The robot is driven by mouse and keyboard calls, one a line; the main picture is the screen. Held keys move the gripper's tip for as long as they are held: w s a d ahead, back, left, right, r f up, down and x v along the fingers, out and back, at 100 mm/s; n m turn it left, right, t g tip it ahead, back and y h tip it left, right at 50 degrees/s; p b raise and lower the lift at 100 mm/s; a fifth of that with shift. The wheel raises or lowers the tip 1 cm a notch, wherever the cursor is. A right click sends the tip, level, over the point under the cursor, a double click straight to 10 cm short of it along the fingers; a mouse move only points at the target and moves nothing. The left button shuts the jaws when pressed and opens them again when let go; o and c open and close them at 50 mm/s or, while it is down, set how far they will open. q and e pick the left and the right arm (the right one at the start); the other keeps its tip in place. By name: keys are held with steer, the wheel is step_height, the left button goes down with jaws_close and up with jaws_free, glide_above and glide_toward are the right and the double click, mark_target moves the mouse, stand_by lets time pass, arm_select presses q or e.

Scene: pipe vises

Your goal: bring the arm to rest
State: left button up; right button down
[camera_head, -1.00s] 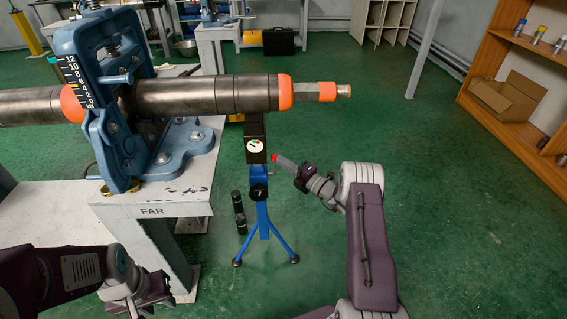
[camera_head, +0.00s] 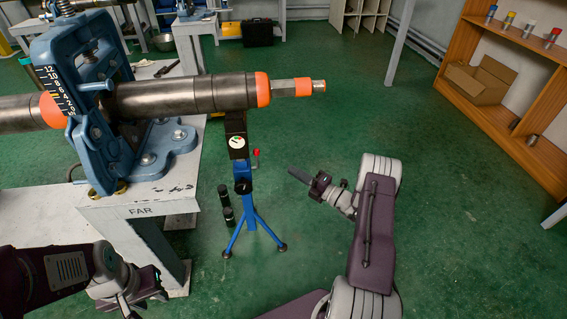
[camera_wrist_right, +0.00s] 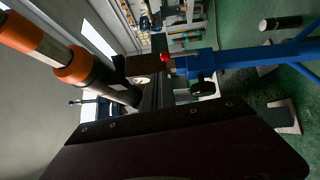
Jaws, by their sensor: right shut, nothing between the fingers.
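My right arm (camera_head: 372,225) reaches up from the bottom in the head view. Its gripper (camera_head: 291,171) points left and is shut and empty, over the green floor to the right of the blue stand (camera_head: 243,190). A gap shows between its tip and the stand's red knob (camera_head: 256,153). In the right wrist view the shut fingers (camera_wrist_right: 157,92) point towards the stand and the red knob (camera_wrist_right: 164,58). My left gripper (camera_head: 148,288) is low at the left, below the bench corner; its jaw opening is unclear.
A steel pipe (camera_head: 180,96) with orange collars sits in a blue vise (camera_head: 95,110) on the grey bench (camera_head: 145,207) and rests over the stand. Dark cylinders (camera_head: 226,207) stand beside the stand. A wooden shelf (camera_head: 510,140) is at right. Floor between is clear.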

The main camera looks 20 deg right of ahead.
steer(key=shift+s+d, duration=0.15)
steer(key=shift+s, duration=0.1)
